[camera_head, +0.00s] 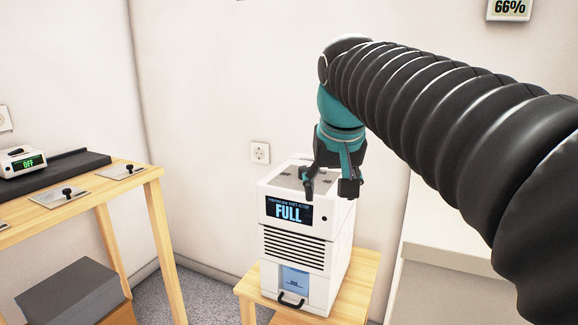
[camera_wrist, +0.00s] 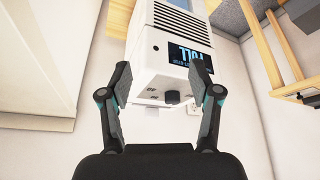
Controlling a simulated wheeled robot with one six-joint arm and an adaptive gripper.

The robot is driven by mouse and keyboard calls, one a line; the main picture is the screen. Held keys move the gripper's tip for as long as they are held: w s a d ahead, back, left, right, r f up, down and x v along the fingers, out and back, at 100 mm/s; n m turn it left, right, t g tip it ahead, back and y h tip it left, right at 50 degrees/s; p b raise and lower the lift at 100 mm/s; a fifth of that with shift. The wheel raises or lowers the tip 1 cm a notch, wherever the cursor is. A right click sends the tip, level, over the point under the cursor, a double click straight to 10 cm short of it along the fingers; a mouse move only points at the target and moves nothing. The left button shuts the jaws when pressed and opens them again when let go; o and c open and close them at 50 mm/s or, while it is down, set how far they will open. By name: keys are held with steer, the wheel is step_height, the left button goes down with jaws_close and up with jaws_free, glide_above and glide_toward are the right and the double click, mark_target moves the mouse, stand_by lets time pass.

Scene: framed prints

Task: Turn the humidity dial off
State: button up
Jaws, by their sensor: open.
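The white machine (camera_head: 268,236) stands on a small wooden table, with a lit display (camera_head: 288,212) reading FULL on its front. In the wrist view, where the machine (camera_wrist: 150,70) appears upside down, a dark round dial (camera_wrist: 178,96) sits on its top face, with small markings too small to read. The dial cannot be made out clearly in the head view. My gripper (camera_head: 328,188) is open, pointing down over the machine's top. In the wrist view, my gripper (camera_wrist: 161,74) has its fingers spread, with the dial apart from them and nothing held.
A wooden bench (camera_head: 85,195) at left holds a small device (camera_head: 22,162) showing OFF and plates with black knobs. A white cabinet (camera_head: 445,250) stands right of the machine. A wall socket (camera_head: 260,152) and a 66% wall display (camera_head: 509,8) are behind.

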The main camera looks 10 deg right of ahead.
steer(key=m, duration=0.2)
glide_toward(306, 167)
steer(key=a+v, duration=0.1)
steer(key=v, duration=0.4)
steer(key=shift+g+h, duration=0.4)
steer(key=b+x, duration=0.2)
steer(key=x, duration=0.2)
steer(key=b+x, duration=0.2)
steer(key=x, duration=0.3)
steer(key=w+b+x, duration=0.1)
steer(key=b+x, duration=0.1)
steer(key=x, duration=0.3)
steer(key=shift+r, duration=0.1)
steer(key=c, duration=1.1)
